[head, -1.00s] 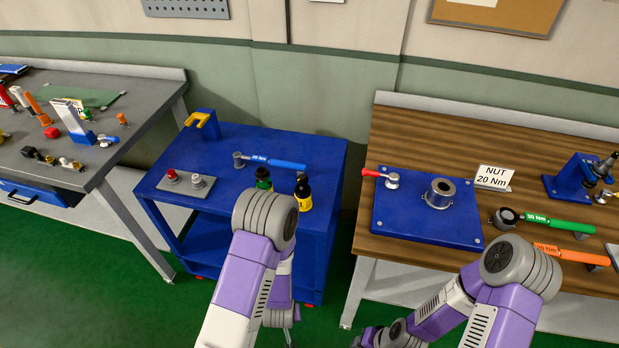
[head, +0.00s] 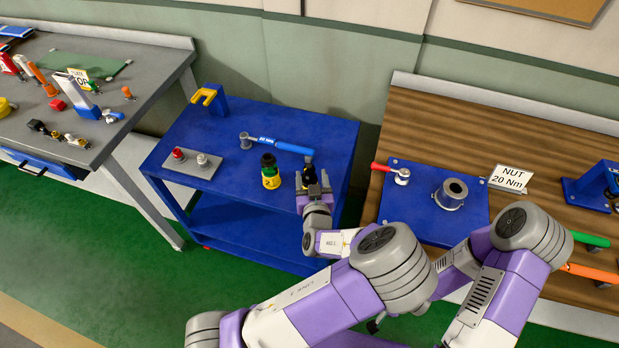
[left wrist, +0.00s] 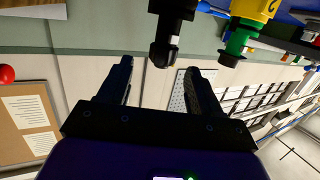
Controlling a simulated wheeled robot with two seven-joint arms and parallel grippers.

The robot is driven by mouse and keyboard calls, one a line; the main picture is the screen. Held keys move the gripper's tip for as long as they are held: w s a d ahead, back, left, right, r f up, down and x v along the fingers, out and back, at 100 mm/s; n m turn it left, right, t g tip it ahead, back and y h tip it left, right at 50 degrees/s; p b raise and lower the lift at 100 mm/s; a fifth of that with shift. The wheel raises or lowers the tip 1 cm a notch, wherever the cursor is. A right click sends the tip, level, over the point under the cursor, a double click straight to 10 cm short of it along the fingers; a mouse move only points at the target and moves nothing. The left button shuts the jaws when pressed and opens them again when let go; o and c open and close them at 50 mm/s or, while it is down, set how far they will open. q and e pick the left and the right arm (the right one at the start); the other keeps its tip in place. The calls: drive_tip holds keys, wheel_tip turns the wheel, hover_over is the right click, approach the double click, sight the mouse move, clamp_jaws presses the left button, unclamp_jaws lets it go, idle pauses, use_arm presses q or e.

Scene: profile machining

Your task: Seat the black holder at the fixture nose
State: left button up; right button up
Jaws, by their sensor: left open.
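The black holder (head: 309,170) stands on the blue cart, partly hidden by my left gripper (head: 312,182). That gripper is open, with its fingers at the holder's near side. In the left wrist view, the black holder (left wrist: 171,35) appears upside down, ahead of and roughly between the open fingertips (left wrist: 160,68), with no clear contact. A blue bracket (head: 588,187) at the right edge of the head view may be the fixture; its nose is not clearly shown. My right arm shows at the lower right, but its gripper is not in view.
A green-and-yellow holder (head: 270,174) stands close left of the black one. A blue-handled wrench (head: 280,143) lies behind them. On the wooden bench, a blue plate (head: 415,222) carries a grey ring (head: 451,194) and a red-handled tool (head: 390,171).

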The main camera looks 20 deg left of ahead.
sight(309, 169)
use_arm(q)
drive_tip(key=x, duration=0.5)
drive_tip(key=shift+a+r, duration=0.1)
drive_tip(key=shift+a, duration=0.05)
drive_tip(key=shift+s, duration=0.1)
clamp_jaws()
drive_tip(key=shift+r, duration=0.1)
